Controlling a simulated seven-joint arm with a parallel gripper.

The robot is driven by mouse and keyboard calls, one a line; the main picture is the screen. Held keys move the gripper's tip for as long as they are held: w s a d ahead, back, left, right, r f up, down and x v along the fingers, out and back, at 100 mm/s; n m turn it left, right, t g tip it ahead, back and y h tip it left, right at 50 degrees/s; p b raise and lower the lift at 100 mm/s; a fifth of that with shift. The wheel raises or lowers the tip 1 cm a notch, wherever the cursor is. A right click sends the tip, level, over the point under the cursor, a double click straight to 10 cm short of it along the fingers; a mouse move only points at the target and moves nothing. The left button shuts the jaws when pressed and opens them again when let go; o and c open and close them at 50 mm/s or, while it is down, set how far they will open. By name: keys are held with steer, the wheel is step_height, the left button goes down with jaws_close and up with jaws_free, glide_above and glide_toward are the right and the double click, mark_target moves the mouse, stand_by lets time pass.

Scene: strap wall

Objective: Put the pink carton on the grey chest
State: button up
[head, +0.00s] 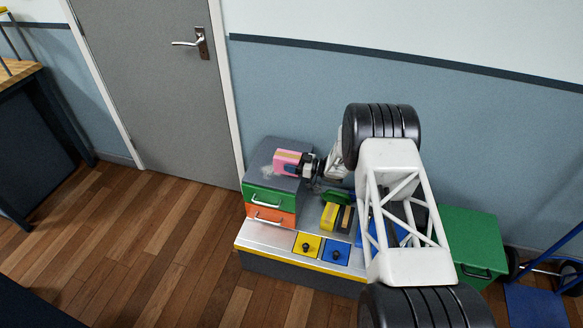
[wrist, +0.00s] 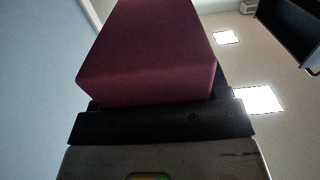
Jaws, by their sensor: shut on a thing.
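The pink carton (head: 287,161) with a yellow band is held at the end of my gripper (head: 303,165), at the top of the grey chest (head: 262,181). In the wrist view the carton (wrist: 152,50) shows dark pink, filling the space beyond my gripper (wrist: 160,112). My gripper points left in the head view and is shut on the carton. The chest has a grey top and a green drawer above an orange one. The carton overlaps the chest's top in the head view; I cannot tell whether it touches it.
The chest stands on a bench (head: 290,255) against the blue wall. A yellow block (head: 329,216), a yellow switch panel (head: 307,245) and a blue one (head: 336,253) are right of it. A green box (head: 472,235) and a blue trolley (head: 540,300) stand farther right. The floor at left is clear.

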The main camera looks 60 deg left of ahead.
steer(key=shift+a, duration=0.15)
steer(key=shift+w+a, duration=0.15)
steer(key=shift+a, duration=0.05)
steer(key=shift+a+f, duration=0.1)
steer(key=shift+f, duration=1.65)
steer(key=shift+f, duration=0.15)
steer(key=o, duration=1.2)
steer(key=v, duration=1.2)
